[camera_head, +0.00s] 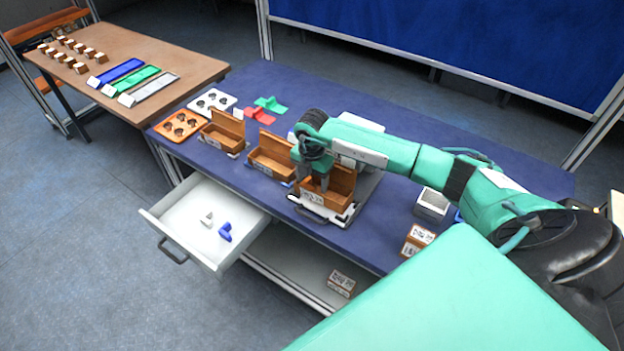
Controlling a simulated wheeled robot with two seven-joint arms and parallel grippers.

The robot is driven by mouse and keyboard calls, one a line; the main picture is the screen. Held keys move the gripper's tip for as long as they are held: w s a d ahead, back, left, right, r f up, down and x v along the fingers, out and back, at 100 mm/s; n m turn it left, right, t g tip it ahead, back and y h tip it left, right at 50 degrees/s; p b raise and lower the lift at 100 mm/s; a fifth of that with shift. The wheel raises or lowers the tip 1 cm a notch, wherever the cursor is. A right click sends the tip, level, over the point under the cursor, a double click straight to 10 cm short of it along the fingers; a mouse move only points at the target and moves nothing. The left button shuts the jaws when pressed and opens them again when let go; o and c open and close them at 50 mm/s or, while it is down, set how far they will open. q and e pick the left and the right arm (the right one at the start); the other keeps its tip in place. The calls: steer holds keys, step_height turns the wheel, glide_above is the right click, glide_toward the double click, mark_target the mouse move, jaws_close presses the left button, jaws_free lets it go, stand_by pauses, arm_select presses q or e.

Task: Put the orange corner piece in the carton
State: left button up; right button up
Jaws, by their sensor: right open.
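My right gripper (316,182) points down into the rightmost open brown carton (341,202), which has a white label on its front and stands on a pale tray on the blue table. Its jaws are open, with the fingertips at the carton's opening. I cannot make out an orange corner piece; the carton's inside is partly hidden by the gripper. Two more open brown cartons, a middle one (262,166) and a left one (217,138), stand in a row to the left. My left gripper is not in view.
An orange tray with holes (163,132) and a white one (203,101) lie at the table's left end, near red (259,115) and green (270,103) pieces. An open drawer (190,238) holds a blue piece (225,232) and a white piece. A grey-white bin (432,206) stands right.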

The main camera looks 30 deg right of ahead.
step_height(320, 180, up, 13)
steer(key=b, duration=0.4)
steer(key=shift+f, duration=0.15)
